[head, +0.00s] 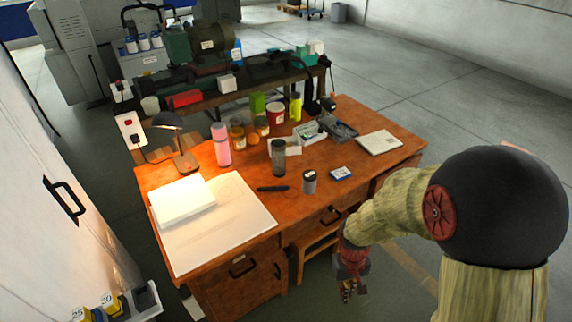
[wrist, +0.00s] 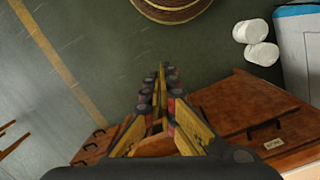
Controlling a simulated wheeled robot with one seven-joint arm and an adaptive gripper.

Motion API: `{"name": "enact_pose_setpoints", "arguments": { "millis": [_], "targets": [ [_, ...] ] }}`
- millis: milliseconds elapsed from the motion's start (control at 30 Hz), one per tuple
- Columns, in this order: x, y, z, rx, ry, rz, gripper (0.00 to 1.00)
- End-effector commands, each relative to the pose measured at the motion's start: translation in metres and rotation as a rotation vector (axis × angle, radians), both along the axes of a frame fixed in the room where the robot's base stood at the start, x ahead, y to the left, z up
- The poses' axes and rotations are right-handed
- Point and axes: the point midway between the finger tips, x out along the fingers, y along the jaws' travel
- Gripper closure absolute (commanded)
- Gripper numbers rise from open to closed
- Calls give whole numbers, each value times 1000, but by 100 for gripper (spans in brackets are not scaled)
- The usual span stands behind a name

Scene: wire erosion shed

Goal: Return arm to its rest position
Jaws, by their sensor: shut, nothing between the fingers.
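My arm shows at the right of the head view. My gripper (head: 347,290) hangs low in front of the desk's front edge, pointing down toward the floor. In the wrist view my gripper (wrist: 160,72) has its fingers together with nothing between them. The wooden desk (head: 290,210) stands to the left of and behind my gripper in the head view. My gripper appears apart from the desk and above bare floor, but the exact gap is hard to tell.
On the desk are a lamp (head: 168,121), a pink bottle (head: 221,145), a dark tumbler (head: 278,158), a white paper sheet (head: 235,215) and several jars. A white cabinet (head: 50,190) stands at left. Open floor (head: 450,75) lies beyond the desk. Two white rolls (wrist: 262,53) show in the wrist view.

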Motion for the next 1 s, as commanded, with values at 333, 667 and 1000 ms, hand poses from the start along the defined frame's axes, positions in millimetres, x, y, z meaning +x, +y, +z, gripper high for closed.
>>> {"name": "enact_pose_setpoints", "arguments": {
  "millis": [333, 667, 1000],
  "targets": [
    [-53, -5, 147, 28, -99, -89, 100],
    [-85, -7, 249, 73, -379, -130, 100],
    [-93, -12, 310, 86, -588, -140, 100]
  ]
}}
